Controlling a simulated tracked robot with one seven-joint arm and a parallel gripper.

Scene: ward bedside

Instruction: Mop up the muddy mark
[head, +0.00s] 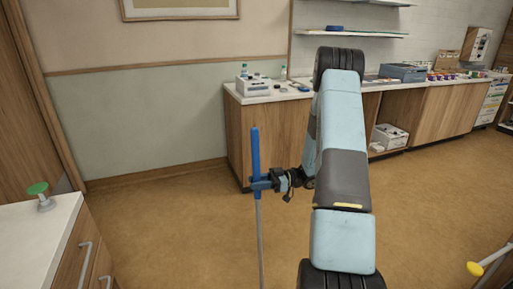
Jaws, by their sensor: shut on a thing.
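My gripper (268,184) is shut around the blue grip of a long upright mop handle (254,148). Below the gripper the handle continues as a thin grey pole that runs out of the bottom of the head view. The mop's lower end is out of view. No muddy mark can be made out on the visible tan floor (170,215). My arm covers part of the floor and the counter behind it.
A wooden counter (240,140) with boxes and bottles on top runs along the back wall. A white-topped cabinet (35,235) with a green-topped item (38,189) stands at the lower left. A yellow-ended rail (474,268) is at the lower right. Open floor lies between.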

